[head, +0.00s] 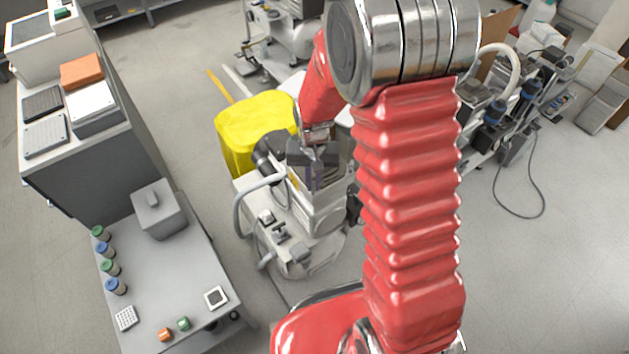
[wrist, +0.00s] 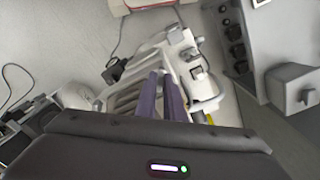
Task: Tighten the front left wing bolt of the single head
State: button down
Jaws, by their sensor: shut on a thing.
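The single head compressor (head: 318,214), a white and grey unit with hoses, stands on the floor in the middle of the head view. Its white base and ribbed body (wrist: 190,62) show beyond my fingers in the wrist view. My gripper (head: 313,182) is over the top of the compressor, pointing down. In the wrist view its two purple fingers (wrist: 161,78) are close together, with a narrow gap at the compressor. They are shut on what appears to be the wing bolt, which the fingertips hide. Which corner it sits at cannot be made out.
A yellow bin (head: 232,128) stands just behind the compressor. A grey cart (head: 185,275) with small jars and a box is at the front left. A dark cabinet (head: 85,170) is at left. Another machine (head: 500,110) stands at right. The floor at right is mostly clear.

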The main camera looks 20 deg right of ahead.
aim_at(313, 185)
jog(key=shift+w+r+m, duration=0.1)
jog(key=shift+w+m, duration=0.2)
jog(key=shift+m, duration=0.6)
jog(key=c, duration=2.2)
grip_release()
jog(key=o, duration=0.3)
jog(key=shift+s, duration=0.2)
jog(key=shift+o, duration=0.2)
notch_tip(313, 185, up, 14)
jog(key=shift+f, duration=0.2)
